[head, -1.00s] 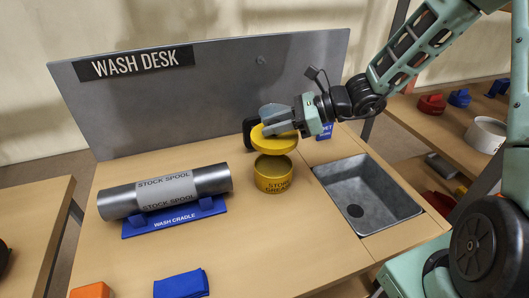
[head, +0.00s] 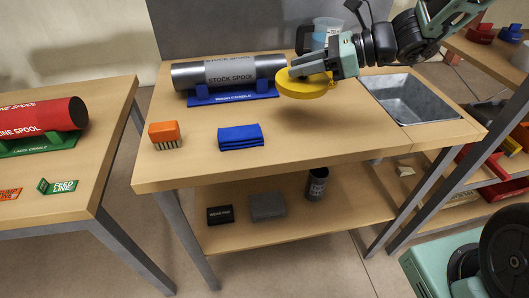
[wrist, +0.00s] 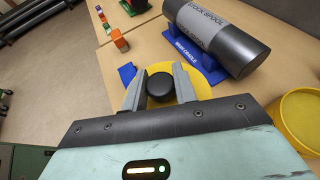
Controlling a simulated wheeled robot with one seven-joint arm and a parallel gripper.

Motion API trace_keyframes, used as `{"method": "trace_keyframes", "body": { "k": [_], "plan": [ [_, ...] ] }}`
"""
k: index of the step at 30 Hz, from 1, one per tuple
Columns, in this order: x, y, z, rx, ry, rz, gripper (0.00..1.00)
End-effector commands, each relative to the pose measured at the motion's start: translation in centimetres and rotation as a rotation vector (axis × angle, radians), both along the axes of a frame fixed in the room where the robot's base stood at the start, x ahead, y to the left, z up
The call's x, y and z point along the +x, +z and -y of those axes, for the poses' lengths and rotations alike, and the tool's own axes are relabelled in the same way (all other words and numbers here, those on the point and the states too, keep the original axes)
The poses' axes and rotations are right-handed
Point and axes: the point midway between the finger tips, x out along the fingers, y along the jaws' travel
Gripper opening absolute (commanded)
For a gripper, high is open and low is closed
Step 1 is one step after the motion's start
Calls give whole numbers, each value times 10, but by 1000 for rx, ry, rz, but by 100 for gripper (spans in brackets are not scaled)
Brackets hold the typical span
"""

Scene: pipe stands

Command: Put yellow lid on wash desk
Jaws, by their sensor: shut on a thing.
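The yellow lid (head: 308,88) is a round disc held above the wash desk (head: 290,135), in front of the right end of the stock spool. My gripper (head: 300,70) is shut on the lid; in the wrist view my two fingers (wrist: 160,90) sit either side of its round black knob (wrist: 160,84). The lid's yellow rim (wrist: 206,72) shows around the fingers.
The grey stock spool (head: 230,72) rests on the blue wash cradle (head: 233,95). An orange brush (head: 165,134) and blue cloth (head: 240,137) lie near the front edge. The sink (head: 410,98) is on the right. Bare desk lies between cloth and sink.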

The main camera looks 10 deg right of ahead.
Motion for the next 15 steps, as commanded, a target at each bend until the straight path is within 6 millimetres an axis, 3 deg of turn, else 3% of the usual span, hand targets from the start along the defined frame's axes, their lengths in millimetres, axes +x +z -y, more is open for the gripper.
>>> {"method": "trace_keyframes", "body": {
  "k": [9, 15],
  "plan": [
    [-1, -50, -1, 3, 0, -5, 6],
    [0, -69, -1, 2, 0, -3, 6]
  ]
}}
